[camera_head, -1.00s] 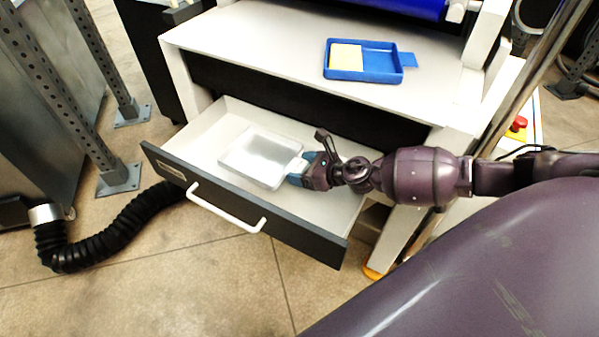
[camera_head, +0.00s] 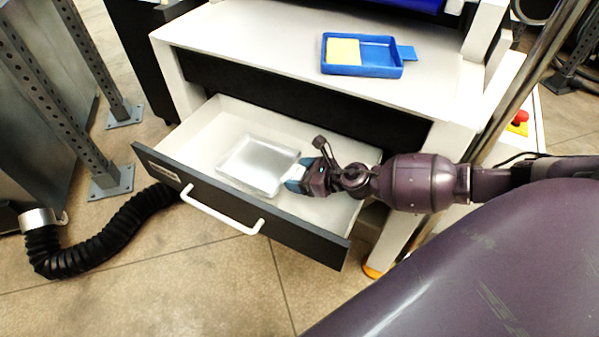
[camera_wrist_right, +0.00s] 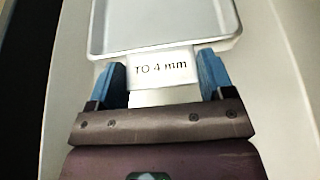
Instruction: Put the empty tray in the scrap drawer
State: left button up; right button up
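The empty tray (camera_head: 262,164), a shallow pale grey metal pan, is inside the open drawer (camera_head: 205,131), lying about level. I cannot tell if it rests fully on the drawer floor. My right gripper (camera_head: 294,181) is at the tray's right end. My left gripper is not in view.
The drawer's dark front with white handle (camera_head: 222,212) faces the open floor. A blue tray (camera_head: 383,55) holding a yellowish slab (camera_head: 343,51) stands on the white bench above. A black hose (camera_head: 105,235) and metal posts are at left. Free drawer floor surrounds the tray.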

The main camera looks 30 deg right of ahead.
jog(key=o, duration=0.4)
jog(key=shift+r, duration=0.1)
jog(key=shift+o, duration=0.2)
jog(key=shift+w+r+p, duration=0.15)
jog(key=shift+r+p, duration=0.25)
jog(key=shift+r, duration=0.3)
jog(key=shift+s+d+r, duration=0.15)
jog(key=shift+s+d, duration=0.05)
jog(key=shift+s, duration=0.15)
jog(key=p+v, duration=0.1)
jog(key=v, duration=1)
jog(key=shift+s, duration=0.2)
jog(key=shift+d, duration=0.1)
